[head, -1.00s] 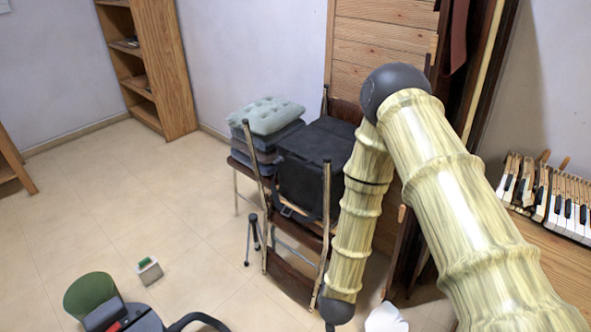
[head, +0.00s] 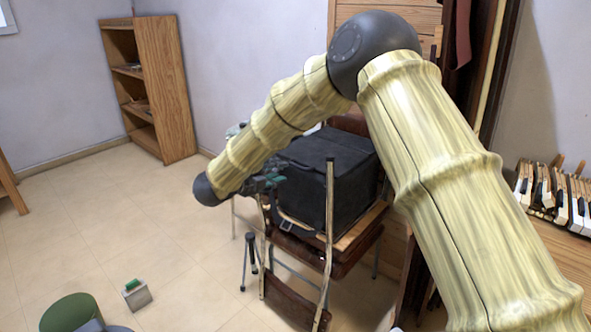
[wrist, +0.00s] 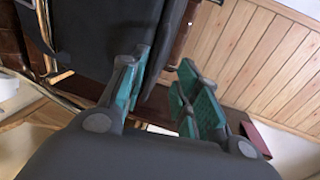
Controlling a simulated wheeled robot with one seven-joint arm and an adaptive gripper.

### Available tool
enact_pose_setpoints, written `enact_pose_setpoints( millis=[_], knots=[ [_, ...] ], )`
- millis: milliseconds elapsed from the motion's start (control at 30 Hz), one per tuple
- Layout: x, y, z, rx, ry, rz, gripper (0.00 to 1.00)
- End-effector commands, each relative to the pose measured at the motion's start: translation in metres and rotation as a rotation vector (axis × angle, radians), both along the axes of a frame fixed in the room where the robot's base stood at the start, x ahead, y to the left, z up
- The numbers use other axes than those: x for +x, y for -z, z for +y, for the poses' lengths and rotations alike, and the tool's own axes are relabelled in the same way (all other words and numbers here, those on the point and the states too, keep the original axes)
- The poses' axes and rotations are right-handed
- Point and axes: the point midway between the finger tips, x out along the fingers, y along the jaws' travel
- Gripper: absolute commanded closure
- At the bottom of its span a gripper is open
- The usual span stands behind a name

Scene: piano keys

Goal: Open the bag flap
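The black, box-shaped bag (head: 322,182) sits on a chair in the middle of the head view, its top roughly flat. I cannot make out the flap's edge. My gripper (head: 268,182) is at the bag's left side in the head view, partly hidden by my arm. The bag's dark surface (wrist: 100,35) lies behind and left of the left finger. I cannot tell whether that finger touches it.
The chair (head: 328,225) has metal legs and a brown seat. A wooden shelf (head: 160,90) stands at the back left. A small grey box (head: 137,295) and a green cylinder (head: 70,312) are on the floor. Piano keys (head: 555,195) lie at the right. The floor at left is mostly clear.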

Motion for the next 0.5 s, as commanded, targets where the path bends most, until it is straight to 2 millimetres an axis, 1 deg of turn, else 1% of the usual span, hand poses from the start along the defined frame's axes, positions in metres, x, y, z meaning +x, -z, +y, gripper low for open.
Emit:
enact_pose_setpoints(
  millis=[33, 300, 500],
  knots=[
    [0.005, 0.002, -0.006, 0.001, 0.002, 0.0, 0.68],
    [0.036, 0.013, -0.038, -0.002, 0.002, 0.002, 0.68],
    [0.054, 0.018, -0.055, -0.002, 0.0, 0.001, 0.68]
  ],
)
